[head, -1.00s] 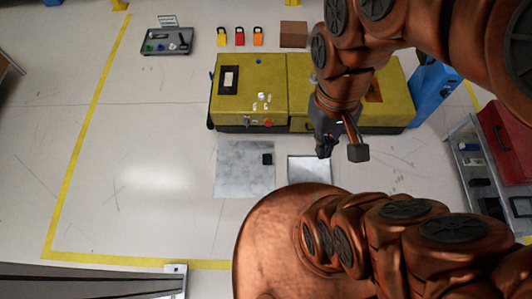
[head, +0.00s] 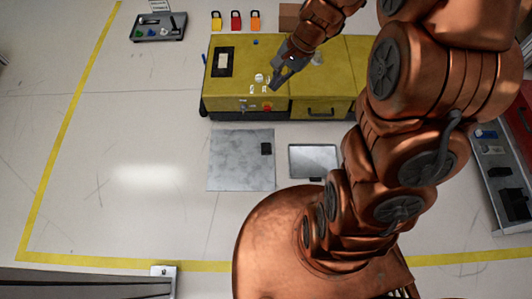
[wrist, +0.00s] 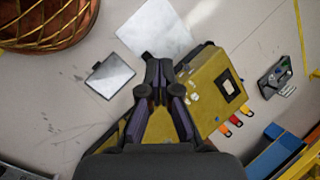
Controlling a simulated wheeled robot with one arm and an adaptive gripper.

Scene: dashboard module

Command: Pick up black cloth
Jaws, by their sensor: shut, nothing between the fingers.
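No item is clearly recognisable as a black cloth. A small dark square piece (head: 266,149) lies near the right edge of a flat grey sheet on the floor and could be it; its material is too small to tell. My gripper (head: 276,85) is shut and empty over the yellow dashboard module (head: 233,84), near its white and red controls. The dark piece is below and slightly left of it in the head view. In the wrist view my gripper's dark fingers (wrist: 159,66) point toward the grey sheet, beside the yellow module (wrist: 206,88).
The grey sheet (head: 236,172) and a pale tray (head: 313,158) lie in front of the module. Coloured padlocks (head: 236,20) and a dark tool tray (head: 158,27) are behind. A cart with dark items (head: 497,180) stands right. Floor at left is clear.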

